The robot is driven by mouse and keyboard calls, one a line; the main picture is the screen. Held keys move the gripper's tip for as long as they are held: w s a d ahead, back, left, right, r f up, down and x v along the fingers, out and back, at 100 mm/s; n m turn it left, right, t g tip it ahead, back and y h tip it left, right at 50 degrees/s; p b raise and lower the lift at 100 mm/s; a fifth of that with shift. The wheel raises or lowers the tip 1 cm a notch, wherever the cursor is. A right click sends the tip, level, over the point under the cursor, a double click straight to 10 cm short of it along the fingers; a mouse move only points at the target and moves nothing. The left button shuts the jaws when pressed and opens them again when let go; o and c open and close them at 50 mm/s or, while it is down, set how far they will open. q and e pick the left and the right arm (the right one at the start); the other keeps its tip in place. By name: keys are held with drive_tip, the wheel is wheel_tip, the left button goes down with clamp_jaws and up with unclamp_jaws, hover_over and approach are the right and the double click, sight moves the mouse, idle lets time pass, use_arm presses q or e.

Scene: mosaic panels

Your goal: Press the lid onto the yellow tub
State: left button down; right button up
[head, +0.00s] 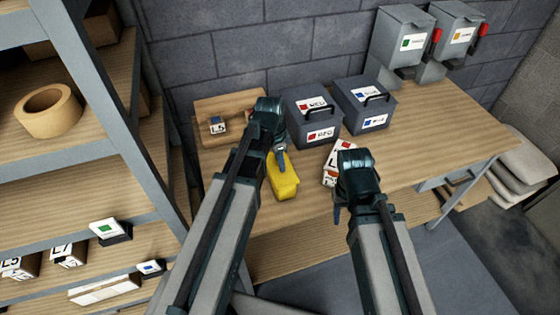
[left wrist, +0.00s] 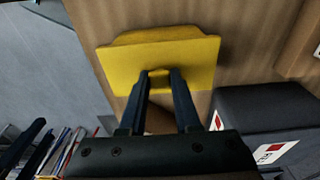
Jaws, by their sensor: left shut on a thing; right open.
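A yellow tub with a yellow lid (head: 285,186) is near the front of the wooden table; at this size I cannot separate lid from tub in the head view. In the left wrist view the flat yellow lid (left wrist: 125,62) lies across my fingers, with a yellow strip behind it. My left gripper (head: 282,163) is shut on the lid, and its fingers show in the left wrist view (left wrist: 160,76). I cannot tell whether the lid is seated. My right gripper (head: 340,207) is open and empty near the front edge, right of the tub.
A white box with red marks (head: 332,177) stands beside my right gripper. Two dark grey labelled boxes (head: 314,105) (head: 362,92) stand behind. A wooden tray (head: 232,103) is at the back left, and grey bins (head: 401,38) at the back right. The table's right part is clear.

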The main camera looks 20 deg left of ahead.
use_arm(q)
drive_tip(key=shift+f+b, duration=0.35)
drive_tip(key=shift+f, duration=0.05)
idle(0.6)
drive_tip(key=shift+c, duration=0.3)
unclamp_jaws()
drive_tip(key=shift+r, duration=0.15)
drive_tip(key=shift+r+p, duration=3.45)
drive_tip(key=shift+p, duration=0.1)
